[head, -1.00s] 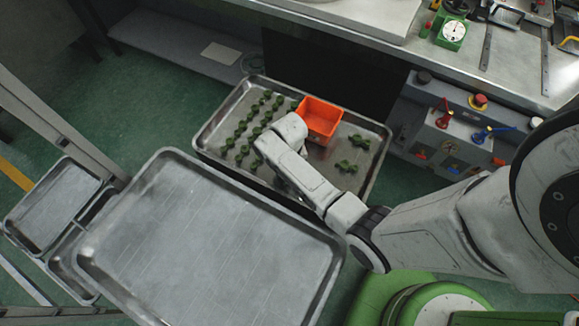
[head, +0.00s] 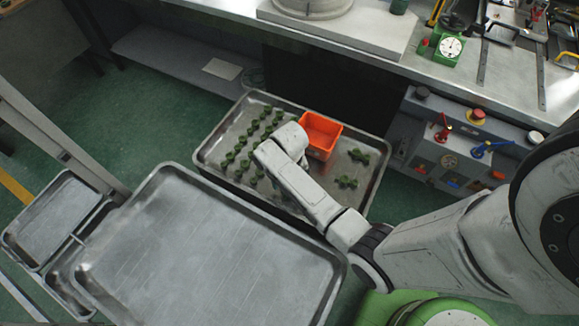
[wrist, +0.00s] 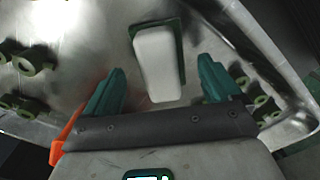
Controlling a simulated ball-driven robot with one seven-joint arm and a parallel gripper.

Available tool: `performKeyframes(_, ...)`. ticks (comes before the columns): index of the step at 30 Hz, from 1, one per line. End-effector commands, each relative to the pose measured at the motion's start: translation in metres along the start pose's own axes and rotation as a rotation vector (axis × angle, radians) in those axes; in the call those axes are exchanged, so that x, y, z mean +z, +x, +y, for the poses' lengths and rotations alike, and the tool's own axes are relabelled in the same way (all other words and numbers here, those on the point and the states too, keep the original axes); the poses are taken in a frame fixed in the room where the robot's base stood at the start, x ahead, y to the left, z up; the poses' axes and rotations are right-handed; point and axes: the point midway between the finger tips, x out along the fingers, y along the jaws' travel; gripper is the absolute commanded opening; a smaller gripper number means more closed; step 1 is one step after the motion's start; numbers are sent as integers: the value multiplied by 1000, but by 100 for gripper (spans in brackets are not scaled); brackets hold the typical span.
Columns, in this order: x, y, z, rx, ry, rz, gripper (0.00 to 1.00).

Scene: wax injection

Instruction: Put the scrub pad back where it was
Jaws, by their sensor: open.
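The scrub pad (wrist: 160,63) is a white block with a dark green edge. In the wrist view it lies on the metal tray, ahead of and partly between the fingers, with a gap on both sides. My gripper (wrist: 162,75) has two teal fingers set wide apart, and nothing is held. In the head view my arm's wrist end is over the tray (head: 222,140), just left of the orange bin (head: 320,133). The fingers and the pad are hidden there behind my arm.
Several green wax pieces (head: 245,145) stand in rows on the tray's left, and a few (head: 350,182) lie at its right. An empty metal tray (head: 205,260) is in front. A workbench (head: 400,62) and a control box (head: 455,150) are behind and right.

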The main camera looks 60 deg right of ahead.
Motion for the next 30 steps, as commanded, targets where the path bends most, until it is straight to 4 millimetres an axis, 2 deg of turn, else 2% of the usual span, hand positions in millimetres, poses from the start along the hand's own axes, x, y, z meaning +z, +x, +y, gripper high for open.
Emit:
performKeyframes(3,-1,-28,-1,-2,-2,4,91)
performKeyframes(9,-1,-66,0,-2,0,4,91)
performKeyframes(13,-1,-82,-1,-1,-1,2,91)
performKeyframes(18,5,-92,-2,-2,-17,2,91)
performKeyframes(20,16,-92,-5,-6,-50,3,91)
performKeyframes(22,38,-93,-11,-12,-119,8,91)
performKeyframes(27,106,-106,-13,-26,-359,37,91)
performKeyframes(30,136,-118,-6,-26,-483,55,91)
